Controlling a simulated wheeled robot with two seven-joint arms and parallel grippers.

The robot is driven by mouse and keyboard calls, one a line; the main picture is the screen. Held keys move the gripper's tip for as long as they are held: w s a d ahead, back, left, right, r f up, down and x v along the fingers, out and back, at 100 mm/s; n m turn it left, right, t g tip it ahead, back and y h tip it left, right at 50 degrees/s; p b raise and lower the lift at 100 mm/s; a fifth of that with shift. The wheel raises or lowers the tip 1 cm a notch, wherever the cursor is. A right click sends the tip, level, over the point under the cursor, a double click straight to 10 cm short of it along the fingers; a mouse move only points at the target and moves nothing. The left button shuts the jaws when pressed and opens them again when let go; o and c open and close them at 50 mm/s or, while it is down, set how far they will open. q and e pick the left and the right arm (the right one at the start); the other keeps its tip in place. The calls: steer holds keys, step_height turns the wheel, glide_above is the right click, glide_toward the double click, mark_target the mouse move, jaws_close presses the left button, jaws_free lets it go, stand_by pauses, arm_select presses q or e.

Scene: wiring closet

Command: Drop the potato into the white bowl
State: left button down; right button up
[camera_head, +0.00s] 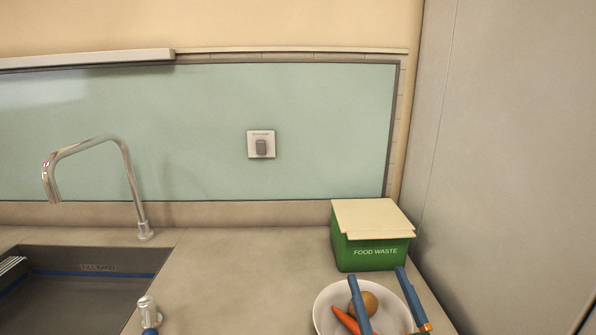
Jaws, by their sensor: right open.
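The white bowl (324,301) stands on the counter at the bottom right, cut off by the lower edge. The brown potato (371,302) shows inside its rim, beside an orange carrot (340,316). My right gripper (377,273) is open, its two blue fingers apart. One finger crosses in front of the potato and the bowl; the other is at the bowl's right edge. The potato lies between the fingers in the picture, with a clear gap to the right finger. I cannot tell whether the left finger touches it.
A green food waste box (374,254) with a cream lid stands just behind the bowl. A grey cabinet side (500,150) rises at the right. A sink (85,290) with a tall tap (130,185) is at the left. The counter between sink and bowl is clear.

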arm_select(q)
step_height(320, 180, down, 3)
steer(key=b, duration=0.3)
steer(key=shift+f, duration=0.1)
arm_select(e)
steer(key=s+d+f, duration=0.1)
steer(key=s+d, duration=0.1)
steer(key=s, duration=1.2)
steer(key=shift+s+d, duration=0.2)
steer(key=shift+d, duration=0.15)
steer(key=shift+f, duration=0.15)
